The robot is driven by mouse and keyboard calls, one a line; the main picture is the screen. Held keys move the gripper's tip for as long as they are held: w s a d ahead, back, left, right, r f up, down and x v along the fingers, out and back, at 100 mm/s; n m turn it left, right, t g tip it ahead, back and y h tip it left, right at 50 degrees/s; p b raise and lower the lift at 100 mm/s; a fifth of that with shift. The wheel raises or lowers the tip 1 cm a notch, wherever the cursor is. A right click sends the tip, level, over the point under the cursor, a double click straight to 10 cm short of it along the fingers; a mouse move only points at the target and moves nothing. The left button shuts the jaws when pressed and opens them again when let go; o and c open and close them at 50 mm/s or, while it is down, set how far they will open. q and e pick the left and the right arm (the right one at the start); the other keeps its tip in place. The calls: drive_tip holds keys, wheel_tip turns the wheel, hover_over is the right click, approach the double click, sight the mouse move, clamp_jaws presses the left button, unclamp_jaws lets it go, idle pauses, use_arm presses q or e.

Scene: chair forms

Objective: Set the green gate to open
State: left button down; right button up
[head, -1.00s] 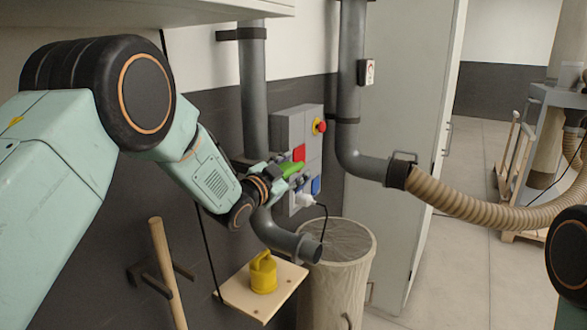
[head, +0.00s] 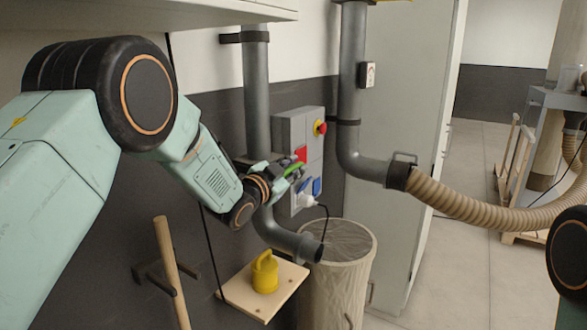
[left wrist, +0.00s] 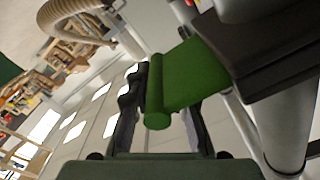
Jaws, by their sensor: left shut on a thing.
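The green gate (head: 293,170) shows as a small green piece at my left gripper (head: 288,172), in front of the grey pipe and the control box. In the left wrist view the green gate (left wrist: 196,75) is a flat plate with a round bar along its end. It comes out of a dark housing (left wrist: 272,62) on a pipe. My left gripper (left wrist: 158,108) is shut on the bar, with one finger on each side. In the head view the fingers and pipe hide much of the gate. My right gripper is not in view.
A grey control box (head: 298,130) with a red button (head: 320,127) and blue sockets is close behind the gripper. Below are an open pipe end (head: 311,248), a bin (head: 340,290) and a wooden shelf (head: 240,291) with a yellow weight (head: 264,274). A beige hose (head: 480,212) hangs right.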

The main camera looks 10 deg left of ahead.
use_arm(q)
drive_tip(key=d, duration=0.1)
drive_tip(key=s+d, duration=0.1)
drive_tip(key=d, duration=0.2)
drive_tip(key=shift+s+d+f+b, duration=0.35)
drive_tip(key=shift+b, duration=0.05)
drive_tip(key=c, duration=1.6)
unclamp_jaws()
drive_tip(key=shift+a+f, duration=0.1)
drive_tip(key=shift+a, duration=0.05)
drive_tip(key=o, duration=0.6)
drive_tip(key=shift+w, duration=0.25)
drive_tip(key=shift+a, duration=0.1)
drive_tip(key=shift+r, duration=0.3)
